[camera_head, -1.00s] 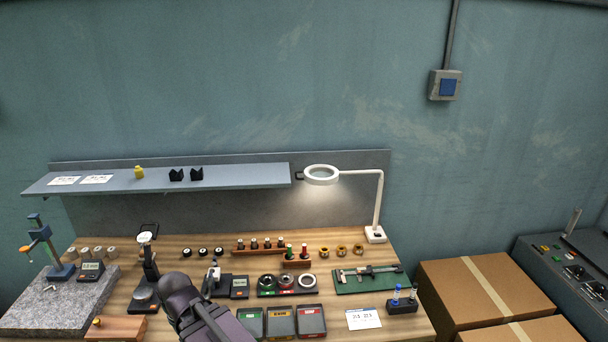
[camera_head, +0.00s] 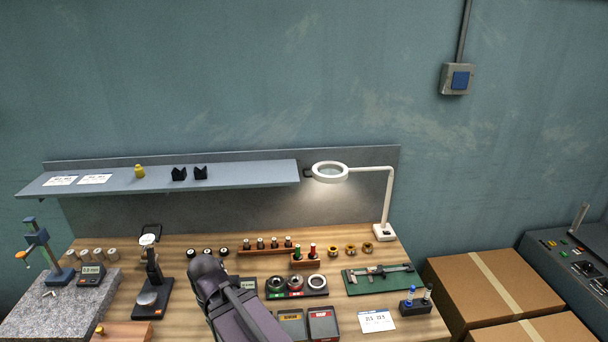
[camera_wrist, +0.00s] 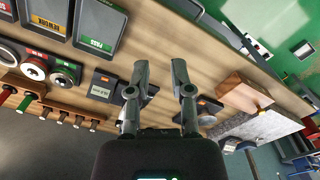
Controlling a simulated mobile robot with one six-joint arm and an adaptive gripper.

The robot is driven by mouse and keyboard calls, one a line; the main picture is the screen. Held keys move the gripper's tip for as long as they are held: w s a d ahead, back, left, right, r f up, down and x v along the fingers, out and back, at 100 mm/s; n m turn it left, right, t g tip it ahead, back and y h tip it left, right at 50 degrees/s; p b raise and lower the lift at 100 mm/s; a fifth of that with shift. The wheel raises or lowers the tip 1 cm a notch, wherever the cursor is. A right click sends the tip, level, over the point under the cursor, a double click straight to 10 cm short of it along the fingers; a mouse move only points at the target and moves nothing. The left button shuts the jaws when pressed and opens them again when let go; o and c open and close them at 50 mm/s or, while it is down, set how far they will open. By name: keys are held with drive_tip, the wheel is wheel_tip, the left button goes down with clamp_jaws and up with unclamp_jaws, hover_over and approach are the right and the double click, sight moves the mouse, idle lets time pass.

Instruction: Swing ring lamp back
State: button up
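The white ring lamp (camera_head: 330,172) stands at the back right of the bench. Its round head is lit and hangs over the bench's back area, near the right end of the shelf. Its post rises from a white base (camera_head: 384,231). My arm reaches in from the bottom of the head view, low over the bench front, and my fingertips are not visible there. In the wrist view my gripper (camera_wrist: 160,78) has its two fingers apart, with nothing between them but bare wood behind. The lamp is not in the wrist view.
A grey shelf (camera_head: 230,176) runs along the back left. Gauges, ring gauges (camera_head: 296,286), a caliper on a green mat (camera_head: 376,278), labelled trays (camera_head: 322,324) and a granite plate (camera_head: 60,305) crowd the bench. Cardboard boxes (camera_head: 490,290) stand to the right.

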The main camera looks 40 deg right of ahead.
drive_tip(key=w+d+f+m+t+b, duration=0.15)
drive_tip(key=w+d+t+b, duration=0.25)
drive_tip(key=w, duration=0.4)
drive_tip(key=w+d+f+t+b, duration=0.3)
drive_tip(key=w+d+b, duration=0.1)
drive_tip(key=w, duration=0.5)
drive_tip(key=w+d+m+t+h+b, duration=0.25)
drive_tip(key=w+d+t+b, duration=0.4)
drive_tip(key=w+d, duration=0.4)
drive_tip(key=m+t+h+b, duration=0.5)
drive_tip(key=m+h+b, duration=0.4)
drive_tip(key=h+b, duration=0.65)
approach(304, 172)
drive_tip(key=shift+h, duration=0.6)
drive_tip(key=f, duration=0.1)
drive_tip(key=s+a+f+p, duration=0.1)
drive_tip(key=f, duration=0.1)
drive_tip(key=shift+s+a+f+p, duration=0.3)
drive_tip(key=shift+a+f+p, duration=0.05)
drive_tip(key=shift+p, duration=0.05)
drive_tip(key=shift+w, duration=0.1)
drive_tip(key=p+x, duration=0.9)
drive_tip(key=x, duration=0.4)
drive_tip(key=shift+w+d+r+p, duration=0.15)
drive_tip(key=shift+r+p, duration=0.15)
